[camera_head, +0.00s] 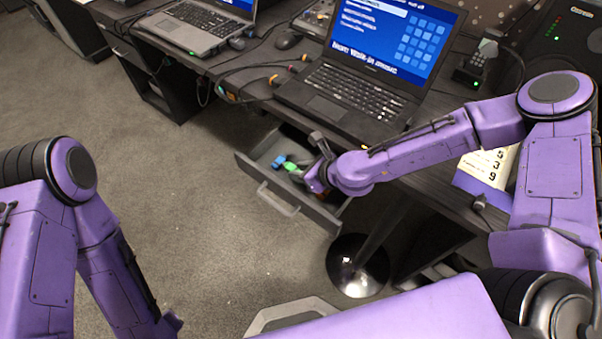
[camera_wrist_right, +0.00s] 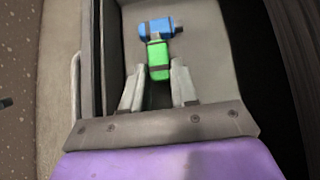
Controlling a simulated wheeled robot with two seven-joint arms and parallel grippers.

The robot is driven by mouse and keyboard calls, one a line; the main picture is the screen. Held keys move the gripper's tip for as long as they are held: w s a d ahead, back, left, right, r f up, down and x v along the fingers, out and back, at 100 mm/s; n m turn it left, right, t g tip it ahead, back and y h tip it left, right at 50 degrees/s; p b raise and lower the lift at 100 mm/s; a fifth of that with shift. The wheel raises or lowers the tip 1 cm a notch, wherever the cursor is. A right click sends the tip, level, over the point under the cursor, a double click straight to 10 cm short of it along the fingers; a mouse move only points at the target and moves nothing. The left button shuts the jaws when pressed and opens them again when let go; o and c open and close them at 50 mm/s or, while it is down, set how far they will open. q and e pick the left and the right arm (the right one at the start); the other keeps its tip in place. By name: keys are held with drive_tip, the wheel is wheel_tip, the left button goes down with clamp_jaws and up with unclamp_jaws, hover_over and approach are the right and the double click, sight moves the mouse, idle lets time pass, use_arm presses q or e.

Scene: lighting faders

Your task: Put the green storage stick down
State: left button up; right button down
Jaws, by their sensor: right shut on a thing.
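The green storage stick (camera_wrist_right: 158,62) is between the fingertips of my right gripper (camera_wrist_right: 157,75), which is shut on it in the right wrist view. In the head view the green stick (camera_head: 291,167) shows small at my right gripper (camera_head: 305,172), over the open drawer (camera_head: 270,196). A blue stick (camera_wrist_right: 155,28) lies just past the green one, touching or very near it; it also shows in the head view (camera_head: 279,160). I cannot tell whether the green stick touches the drawer floor (camera_wrist_right: 205,45). My left gripper is out of view.
The drawer is pulled out under the dark desk (camera_head: 440,185). An open laptop (camera_head: 345,97) stands on the desk above it, with cables and small items to its left. A round shiny stand base (camera_head: 357,268) is on the carpet. Carpet left of the drawer is clear.

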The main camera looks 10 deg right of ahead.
drive_tip(key=shift+f, duration=0.4)
